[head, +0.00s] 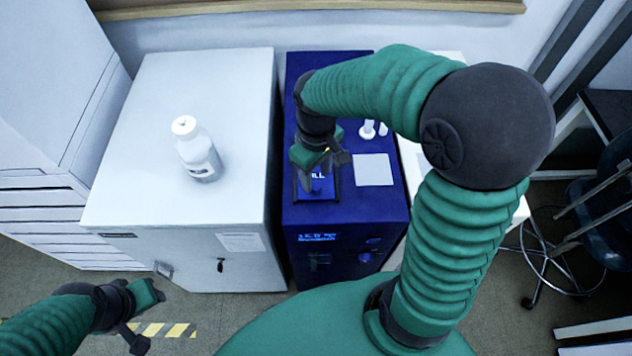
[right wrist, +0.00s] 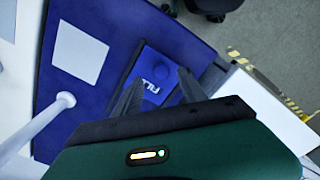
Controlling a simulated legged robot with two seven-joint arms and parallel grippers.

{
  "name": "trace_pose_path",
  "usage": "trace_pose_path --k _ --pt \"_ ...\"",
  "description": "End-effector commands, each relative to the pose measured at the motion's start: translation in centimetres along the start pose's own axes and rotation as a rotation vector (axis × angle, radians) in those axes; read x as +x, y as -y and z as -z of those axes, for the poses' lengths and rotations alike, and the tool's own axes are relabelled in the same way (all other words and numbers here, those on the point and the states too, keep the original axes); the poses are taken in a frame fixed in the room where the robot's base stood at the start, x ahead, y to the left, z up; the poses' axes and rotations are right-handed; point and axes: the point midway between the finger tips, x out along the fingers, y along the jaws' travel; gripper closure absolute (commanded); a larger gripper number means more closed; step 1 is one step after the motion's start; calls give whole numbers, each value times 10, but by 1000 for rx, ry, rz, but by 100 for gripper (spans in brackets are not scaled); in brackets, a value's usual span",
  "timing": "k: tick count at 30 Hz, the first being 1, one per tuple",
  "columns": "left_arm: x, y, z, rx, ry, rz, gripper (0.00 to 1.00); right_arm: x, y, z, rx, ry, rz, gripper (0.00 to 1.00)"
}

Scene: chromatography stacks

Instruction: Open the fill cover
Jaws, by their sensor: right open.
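The fill cover (head: 318,185) is a blue panel with white "FILL" lettering on top of the dark blue machine (head: 300,225). In the right wrist view the cover (right wrist: 152,72) lies flat, with a small round knob or mark near one end. My right gripper (head: 320,168) is above the cover and hides part of it. In the right wrist view its two dark fingers (right wrist: 158,88) are spread, with the lettering between them and nothing held. Whether they touch the cover is unclear. My left gripper (head: 146,310) is low at the left, away from the machine; its jaw state is unclear.
A white square (head: 373,169) lies beside the cover on the machine top, with small white fittings (head: 368,129) behind it. A white cabinet (head: 160,90) with a white bottle (head: 198,152) stands to the left. A wheeled chair (head: 595,200) is at the right.

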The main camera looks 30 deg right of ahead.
Motion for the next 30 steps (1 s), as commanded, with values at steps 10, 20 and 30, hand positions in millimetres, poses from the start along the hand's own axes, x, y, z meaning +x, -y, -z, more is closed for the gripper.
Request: trace_pose_path --k 10,20,30 --pt "7 0 -2 0 0 0 64 32 2 0 -1 -1 -3 51" --pt "7 0 -2 0 0 0 64 32 1 0 0 -1 -1 74" --pt "7 0 -2 0 0 0 64 32 1 -1 0 1 -2 100"
